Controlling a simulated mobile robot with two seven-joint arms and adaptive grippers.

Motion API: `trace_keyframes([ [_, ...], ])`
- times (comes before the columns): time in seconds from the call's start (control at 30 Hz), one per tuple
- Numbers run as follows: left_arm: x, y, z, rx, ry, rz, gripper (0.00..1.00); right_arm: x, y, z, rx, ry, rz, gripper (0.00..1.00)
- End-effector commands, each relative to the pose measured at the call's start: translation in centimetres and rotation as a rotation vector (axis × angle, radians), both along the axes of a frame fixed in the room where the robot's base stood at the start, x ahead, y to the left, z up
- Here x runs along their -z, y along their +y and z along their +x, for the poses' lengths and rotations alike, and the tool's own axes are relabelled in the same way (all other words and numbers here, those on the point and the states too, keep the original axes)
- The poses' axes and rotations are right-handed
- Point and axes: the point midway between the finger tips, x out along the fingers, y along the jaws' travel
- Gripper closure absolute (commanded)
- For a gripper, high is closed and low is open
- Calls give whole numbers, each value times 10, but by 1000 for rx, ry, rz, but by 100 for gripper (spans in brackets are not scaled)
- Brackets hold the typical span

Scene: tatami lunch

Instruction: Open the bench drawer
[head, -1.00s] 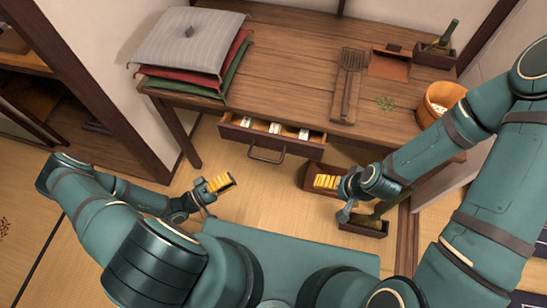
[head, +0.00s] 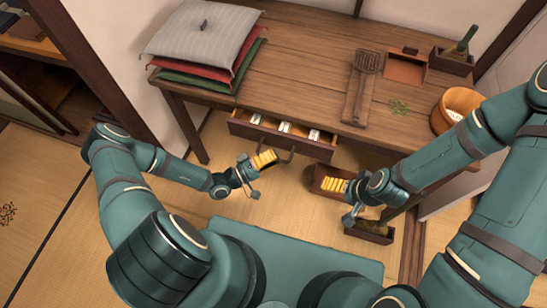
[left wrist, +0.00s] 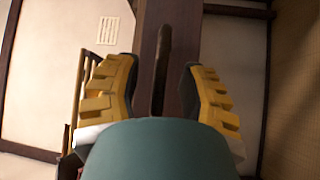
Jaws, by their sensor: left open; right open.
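The bench drawer (head: 308,146) is under the wooden bench (head: 310,70). It stands partly out, and white items show inside it. Its dark handle (head: 291,155) hangs on the drawer front, partly hidden by my left gripper (head: 265,159). That gripper is open at the handle. In the left wrist view the handle (left wrist: 161,60) shows as a dark bar between the two spread yellow fingers; I cannot tell whether they touch it. My right gripper (head: 336,185) is open, to the right of the drawer and by a brown box on the floor.
Stacked cushions (head: 195,32) lie on the bench's left end. A grater-like tool (head: 360,85), a brown tray (head: 405,68), a planter (head: 452,62) and a wooden bucket (head: 459,100) are on the right. A low brown box (head: 320,180) and a planter (head: 368,233) stand near my right gripper.

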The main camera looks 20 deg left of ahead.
Motion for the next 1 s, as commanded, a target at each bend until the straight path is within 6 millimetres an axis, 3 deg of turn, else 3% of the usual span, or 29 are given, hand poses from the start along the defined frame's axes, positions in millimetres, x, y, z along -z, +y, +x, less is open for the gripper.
trace_keyframes([
  [0.33,-1,-2,2,-1,0,0,56,0,0,0,0,-1,0,0],
  [0.47,-1,-2,2,-1,0,0,100,0,0,0,0,0,0,0],
  [0.83,-1,-2,1,-1,1,-1,100,-1,0,0,0,0,0,0],
  [1.0,-3,-2,-15,-3,4,-2,100,-16,0,-2,-1,5,1,0],
])
